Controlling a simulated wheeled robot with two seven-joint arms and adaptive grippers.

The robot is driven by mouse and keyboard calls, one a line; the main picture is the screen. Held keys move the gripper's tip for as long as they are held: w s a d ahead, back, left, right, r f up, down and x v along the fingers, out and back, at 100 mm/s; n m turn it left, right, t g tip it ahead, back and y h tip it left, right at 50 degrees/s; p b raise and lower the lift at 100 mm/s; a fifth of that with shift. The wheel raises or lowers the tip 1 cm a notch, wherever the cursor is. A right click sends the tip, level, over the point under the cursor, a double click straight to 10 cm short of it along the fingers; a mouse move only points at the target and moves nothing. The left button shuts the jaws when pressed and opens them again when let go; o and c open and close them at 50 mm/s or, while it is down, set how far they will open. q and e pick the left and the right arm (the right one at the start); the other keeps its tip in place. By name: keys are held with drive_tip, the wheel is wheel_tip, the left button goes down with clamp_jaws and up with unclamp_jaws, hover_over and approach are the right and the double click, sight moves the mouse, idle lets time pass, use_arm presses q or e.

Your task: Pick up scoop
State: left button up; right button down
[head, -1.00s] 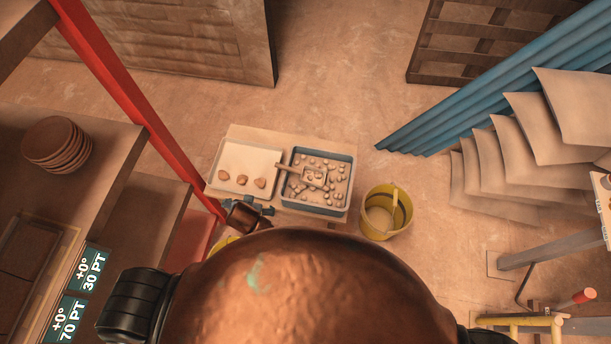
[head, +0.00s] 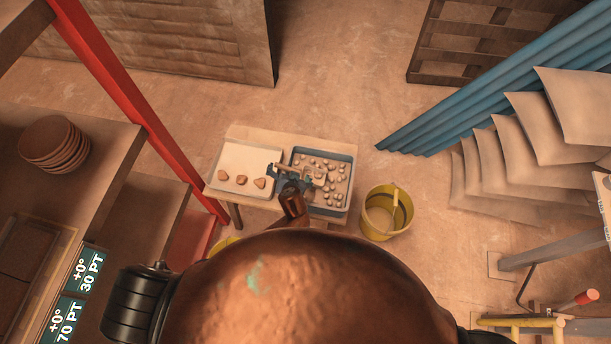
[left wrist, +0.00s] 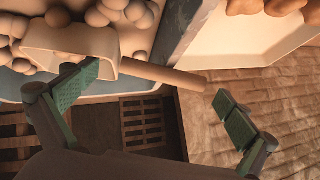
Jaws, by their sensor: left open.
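The scoop (head: 314,177) lies on the pale lumps in the blue-rimmed tray (head: 327,214), its handle pointing left over the tray's edge. In the left wrist view the scoop's square pan (left wrist: 70,42) is at the upper left and its round handle (left wrist: 165,75) runs to the right. My left gripper (head: 288,178) is at the handle, over the border between the two trays. In the left wrist view my left gripper (left wrist: 155,84) is open, its green-padded fingers wide apart with the handle showing between them. I cannot tell whether they touch it. My right gripper is not in view.
A white tray (head: 247,157) with a few brown lumps stands left of the blue-rimmed tray, on the same small table (head: 250,134). A yellow bucket (head: 375,229) stands on the floor to the right. A red post (head: 120,85) and shelves are at the left.

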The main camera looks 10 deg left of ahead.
use_arm(q)
drive_tip(key=shift+x, duration=1.15)
drive_tip(key=c, duration=1)
drive_tip(key=shift+r, duration=0.1)
drive_tip(key=shift+c, duration=0.2)
drive_tip(key=shift+r, duration=0.55)
drive_tip(key=d+p+v, duration=0.2)
drive_tip(key=v, duration=1.6)
drive_tip(key=shift+w+d, duration=0.25)
drive_tip(key=shift+d, duration=0.15)
